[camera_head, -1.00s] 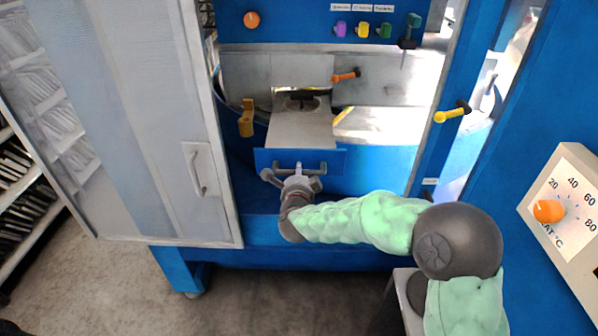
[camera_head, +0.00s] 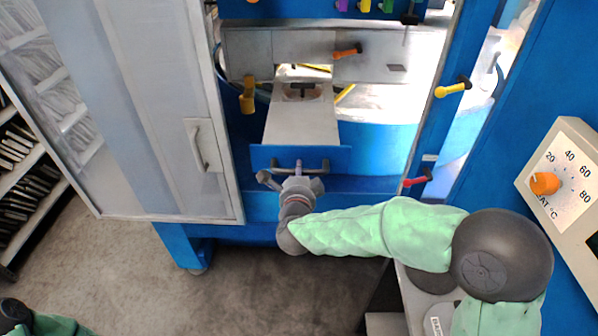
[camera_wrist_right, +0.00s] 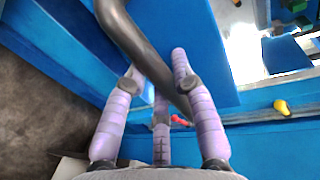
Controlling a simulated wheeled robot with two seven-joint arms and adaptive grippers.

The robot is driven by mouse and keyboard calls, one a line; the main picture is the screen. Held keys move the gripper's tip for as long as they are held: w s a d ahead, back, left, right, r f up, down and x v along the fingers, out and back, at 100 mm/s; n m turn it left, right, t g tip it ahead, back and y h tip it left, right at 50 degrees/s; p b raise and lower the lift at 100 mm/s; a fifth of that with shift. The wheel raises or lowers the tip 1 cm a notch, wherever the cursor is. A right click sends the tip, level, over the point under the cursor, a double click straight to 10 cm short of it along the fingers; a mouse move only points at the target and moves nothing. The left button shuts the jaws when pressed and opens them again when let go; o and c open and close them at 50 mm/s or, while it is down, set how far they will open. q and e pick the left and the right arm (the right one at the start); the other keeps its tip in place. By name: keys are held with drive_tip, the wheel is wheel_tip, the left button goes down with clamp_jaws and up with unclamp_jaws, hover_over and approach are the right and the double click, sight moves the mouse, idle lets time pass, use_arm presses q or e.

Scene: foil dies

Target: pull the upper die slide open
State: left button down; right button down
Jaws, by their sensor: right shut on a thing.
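The die slide is a grey metal plate (camera_head: 300,122) with a blue front panel (camera_head: 335,158), standing out of the machine toward me. A dark slot shows in the plate near its back. A grey bar handle (camera_head: 318,164) is fixed to the panel. My right gripper (camera_head: 292,178) is shut on this handle, in front of the panel. In the right wrist view, the purple fingers of my right gripper (camera_wrist_right: 157,72) lie on both sides of the dark handle bar (camera_wrist_right: 128,35). At the lower left, part of my left arm shows, but its gripper does not.
A grey sliding door (camera_head: 150,110) with a handle stands left of the opening. A yellow lever (camera_head: 452,89), a red lever (camera_head: 415,180) and an orange lever (camera_head: 347,51) stick out nearby. A temperature dial (camera_head: 545,183) is at right. Bare floor (camera_head: 240,290) lies in front.

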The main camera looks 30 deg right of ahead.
drive_tip(key=c, duration=1)
unclamp_jaws()
drive_tip(key=v, duration=1.2)
drive_tip(key=shift+f, duration=0.1)
drive_tip(key=shift+f, duration=0.1)
